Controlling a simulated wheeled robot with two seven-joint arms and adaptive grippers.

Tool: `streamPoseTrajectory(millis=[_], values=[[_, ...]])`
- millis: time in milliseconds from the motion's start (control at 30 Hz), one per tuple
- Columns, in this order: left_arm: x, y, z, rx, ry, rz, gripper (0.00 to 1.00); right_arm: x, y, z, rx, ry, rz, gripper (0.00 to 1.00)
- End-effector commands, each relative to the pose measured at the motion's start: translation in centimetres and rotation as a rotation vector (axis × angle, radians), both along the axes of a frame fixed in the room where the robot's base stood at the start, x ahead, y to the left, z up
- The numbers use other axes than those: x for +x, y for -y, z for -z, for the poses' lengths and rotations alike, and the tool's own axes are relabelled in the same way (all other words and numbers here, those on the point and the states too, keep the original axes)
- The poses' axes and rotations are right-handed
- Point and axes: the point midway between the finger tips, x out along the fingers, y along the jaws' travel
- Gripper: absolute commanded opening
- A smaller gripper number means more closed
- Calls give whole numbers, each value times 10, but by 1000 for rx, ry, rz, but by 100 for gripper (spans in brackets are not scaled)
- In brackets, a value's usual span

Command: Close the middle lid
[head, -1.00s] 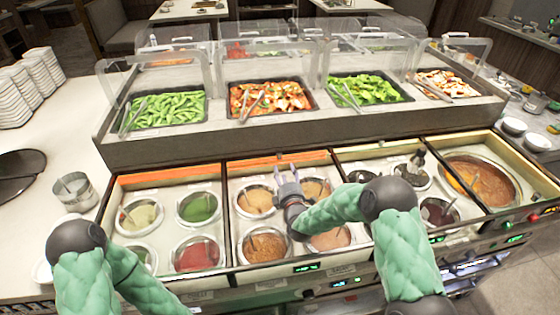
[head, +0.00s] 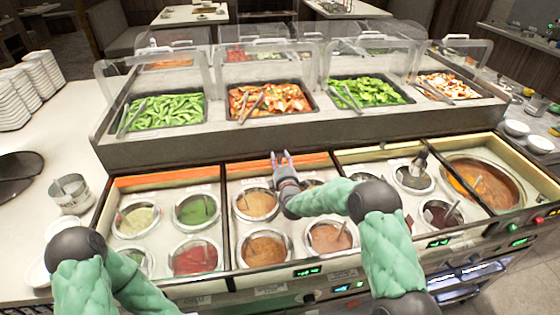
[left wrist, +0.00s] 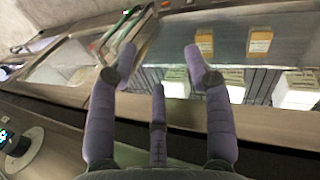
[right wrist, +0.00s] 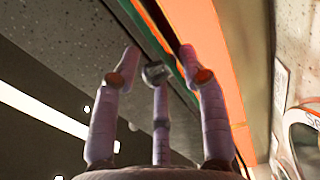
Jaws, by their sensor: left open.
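The middle sauce section has an orange strip (head: 312,161) along its back edge; I cannot tell whether this is the lid's edge. Its wells are uncovered. My right gripper (head: 281,155) is over the back of this section, fingers pointing at the strip. In the right wrist view, the right gripper (right wrist: 158,52) is open, with one finger overlapping the orange strip (right wrist: 236,90); contact is unclear. A clear cover with a handle (head: 268,42) stands over the middle food tray behind. My left gripper (left wrist: 160,52) is open and empty, and outside the head view.
Sauce wells such as the brown one (head: 264,248) lie under my right arm. A metal cup (head: 72,192) and plates (head: 35,80) stand on the left counter, which has free room.

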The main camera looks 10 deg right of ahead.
Motion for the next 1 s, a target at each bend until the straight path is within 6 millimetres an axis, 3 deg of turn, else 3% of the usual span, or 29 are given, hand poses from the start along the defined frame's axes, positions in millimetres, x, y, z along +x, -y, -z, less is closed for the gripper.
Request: streamPoseTrajectory(millis=[33,100,367,800,1000], values=[[0,0,0,0,0,0,51,0,0,0,0,0,0,20],[0,0,0,0,0,0,51,0,0,0,0,1,0,0],[0,0,-1,0,0,0,51,-5,0,-4,0,6,0,0],[0,0,-10,0,0,0,51,-82,1,-7,-1,13,1,0],[0,0,-11,0,0,0,51,-95,1,-8,-1,16,1,0]])
